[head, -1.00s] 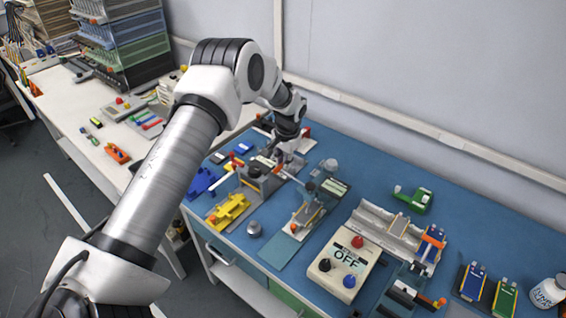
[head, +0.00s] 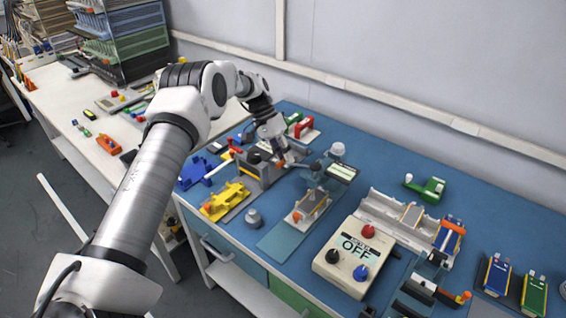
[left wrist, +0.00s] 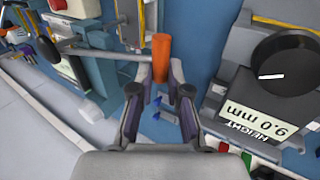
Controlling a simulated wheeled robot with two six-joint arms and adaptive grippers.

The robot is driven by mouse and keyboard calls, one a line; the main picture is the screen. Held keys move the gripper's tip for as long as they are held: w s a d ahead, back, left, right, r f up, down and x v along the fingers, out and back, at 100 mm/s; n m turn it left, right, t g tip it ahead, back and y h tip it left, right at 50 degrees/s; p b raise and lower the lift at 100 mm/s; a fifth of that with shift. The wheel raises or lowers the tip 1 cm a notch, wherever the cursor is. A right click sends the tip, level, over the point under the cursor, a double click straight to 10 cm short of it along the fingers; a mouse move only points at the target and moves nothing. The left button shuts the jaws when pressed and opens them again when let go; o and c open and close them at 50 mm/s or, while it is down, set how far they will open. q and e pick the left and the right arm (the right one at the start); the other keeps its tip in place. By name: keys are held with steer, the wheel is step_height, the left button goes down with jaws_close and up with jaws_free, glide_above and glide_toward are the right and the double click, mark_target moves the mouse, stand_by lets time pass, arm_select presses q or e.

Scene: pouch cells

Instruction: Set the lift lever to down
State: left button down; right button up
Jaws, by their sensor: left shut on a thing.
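The lift lever is a pale bar (left wrist: 105,52) with an orange grip (left wrist: 160,58) at its end in the left wrist view. My left gripper (left wrist: 161,80) is shut on this orange grip, with one finger on each side of it. In the head view my left gripper (head: 282,158) is at the lever beside the grey fixture on the blue bench, and its fingers largely hide the grip. A height unit (left wrist: 262,100) with a black knob and a display reading 9.0 mm stands to the right in the left wrist view. My right gripper is not in view.
A control box (head: 357,252) reading OFF, with red, black and blue buttons, stands at the bench front. A yellow fixture (head: 226,200) and a grey knob (head: 253,218) lie left of it. A long grey tray (head: 390,222) lies right.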

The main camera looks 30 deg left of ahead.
arm_select(q)
steer(key=shift+s+d+f, duration=0.15)
steer(key=shift+d+f, duration=0.15)
steer(key=shift+f, duration=0.35)
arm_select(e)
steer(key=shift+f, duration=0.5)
arm_select(q)
steer(key=c, duration=1.4)
jaws_free()
steer(key=shift+c, duration=0.2)
steer(key=o, duration=0.3)
steer(key=shift+w+d, duration=0.1)
steer(key=shift+w, duration=0.2)
steer(key=shift+s+a+r, duration=0.1)
steer(key=shift+a+r, duration=0.1)
steer(key=shift+r, duration=0.15)
steer(key=v, duration=1.1)
steer(key=shift+w+a, duration=0.2)
steer(key=shift+a, duration=0.05)
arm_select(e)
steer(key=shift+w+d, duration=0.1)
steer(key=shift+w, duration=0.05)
